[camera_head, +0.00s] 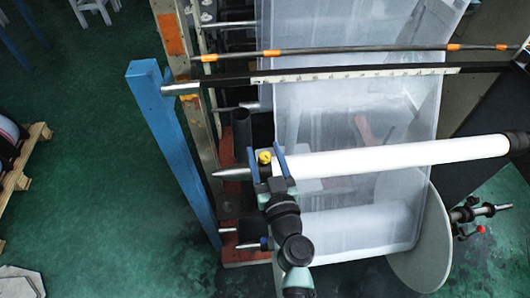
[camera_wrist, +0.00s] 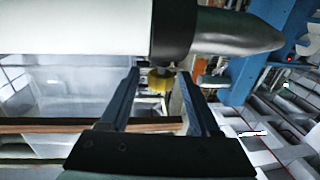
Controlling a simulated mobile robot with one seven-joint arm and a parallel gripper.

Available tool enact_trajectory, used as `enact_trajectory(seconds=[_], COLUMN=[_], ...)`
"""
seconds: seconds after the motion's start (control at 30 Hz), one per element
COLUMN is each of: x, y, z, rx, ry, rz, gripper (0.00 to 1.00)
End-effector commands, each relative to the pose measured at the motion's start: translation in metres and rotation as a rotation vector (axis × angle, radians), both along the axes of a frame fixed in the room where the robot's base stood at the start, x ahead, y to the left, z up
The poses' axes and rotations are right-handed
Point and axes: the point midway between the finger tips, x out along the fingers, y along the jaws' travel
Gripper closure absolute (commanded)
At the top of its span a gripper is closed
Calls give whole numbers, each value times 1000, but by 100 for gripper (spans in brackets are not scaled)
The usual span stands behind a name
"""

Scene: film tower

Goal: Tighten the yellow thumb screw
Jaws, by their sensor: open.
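The yellow thumb screw (camera_head: 264,157) sits near the left end of the white roller (camera_head: 400,156), by the tapered metal tip (camera_head: 232,173). My gripper (camera_head: 264,154) is open, with one blue finger on each side of the screw in the head view. In the wrist view the yellow thumb screw (camera_wrist: 159,82) shows between the fingertips of my gripper (camera_wrist: 159,77), under the dark collar (camera_wrist: 175,30). The fingers appear apart from the screw. The collar partly hides the screw's far end. I cannot tell how far the screw is turned in.
A blue post (camera_head: 172,150) stands left of the roller tip. Clear film (camera_head: 350,110) hangs behind the roller, and a large pale disc (camera_head: 425,245) is at the lower right. A ruler bar (camera_head: 340,74) crosses above. Green floor (camera_head: 90,200) is open at the left.

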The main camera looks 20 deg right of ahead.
Motion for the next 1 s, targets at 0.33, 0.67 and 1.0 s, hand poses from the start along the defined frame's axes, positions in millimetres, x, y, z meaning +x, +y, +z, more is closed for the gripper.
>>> enact_trajectory(seconds=[0.33, 0.67, 1.0], x=[0, 0, 1], y=[0, 0, 2], z=[0, 0, -5], rx=[0, 0, 1], ry=[0, 0, 10], rz=[0, -2, -95], gripper=[80, 100, 100])
